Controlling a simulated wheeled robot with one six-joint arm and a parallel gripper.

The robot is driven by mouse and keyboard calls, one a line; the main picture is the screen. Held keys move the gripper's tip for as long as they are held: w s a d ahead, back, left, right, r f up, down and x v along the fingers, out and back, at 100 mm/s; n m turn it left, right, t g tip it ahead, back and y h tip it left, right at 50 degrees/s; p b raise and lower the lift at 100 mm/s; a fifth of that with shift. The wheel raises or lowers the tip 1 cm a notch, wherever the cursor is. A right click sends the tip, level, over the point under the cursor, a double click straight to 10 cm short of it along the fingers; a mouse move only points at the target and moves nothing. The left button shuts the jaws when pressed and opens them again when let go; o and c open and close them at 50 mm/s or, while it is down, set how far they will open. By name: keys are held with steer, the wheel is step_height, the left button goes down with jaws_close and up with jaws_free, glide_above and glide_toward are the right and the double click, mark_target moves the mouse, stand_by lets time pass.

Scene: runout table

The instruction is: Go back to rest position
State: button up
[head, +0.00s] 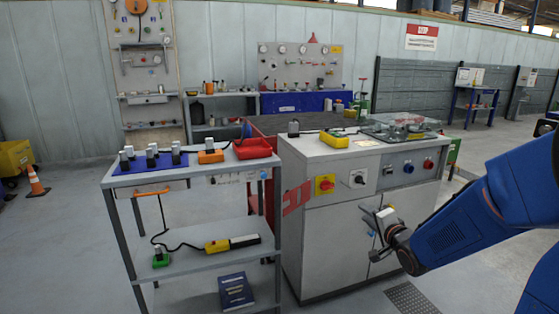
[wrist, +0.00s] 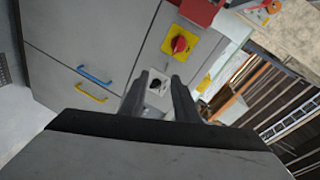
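My gripper (head: 378,216) is in front of the grey cabinet (head: 335,240), below its control panel, on the blue arm that comes in from the right. In the wrist view my gripper (wrist: 162,78) has its two dark fingers apart, with no held object that I can make out between them. The black selector knob on its white plate (wrist: 155,86) shows through the gap, behind the fingers. In the head view this white plate (head: 358,179) is above and left of the gripper.
The red knob on a yellow plate (head: 325,184) is left of the white one. Blue (wrist: 95,74) and yellow (wrist: 91,92) handles are on the cabinet doors. A grey cart (head: 205,260) stands left, carrying several small devices. Open floor lies at the right.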

steer(key=s+n+g+h, duration=0.1)
steer(key=s+n+g, duration=0.4)
steer(key=s, duration=1.3)
steer(key=s+a+n+g+h, duration=0.1)
steer(key=s+n+g, duration=0.4)
steer(key=s, duration=1.4)
steer(key=shift+s+r+n+g+h, duration=0.15)
steer(key=shift+n+g+h, duration=0.25)
steer(key=shift+n, duration=0.7)
